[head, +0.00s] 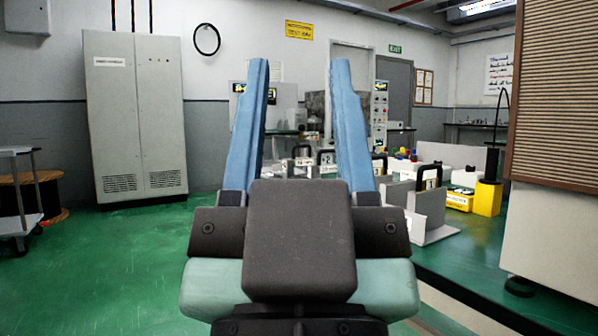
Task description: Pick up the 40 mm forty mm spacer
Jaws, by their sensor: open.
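My gripper (298,64) fills the middle of the head view, its two long blue fingers pointing up and away and standing wide apart. Nothing is held between them. Beyond and between the fingers, pale blocks with black handles stand on the green bench; one block (328,169) shows between the fingers and carries a dark mark. I cannot read a 40 mm label, so I cannot tell which one is the forty mm spacer. The fingers and gripper body hide part of the bench top.
A grey angled plate (428,208) with a black handle stands near the bench's front edge. A yellow post (488,197) stands right of it, and a louvred cabinet (558,95) blocks the far right. A grey cabinet (134,115) stands back left; the green floor before it is clear.

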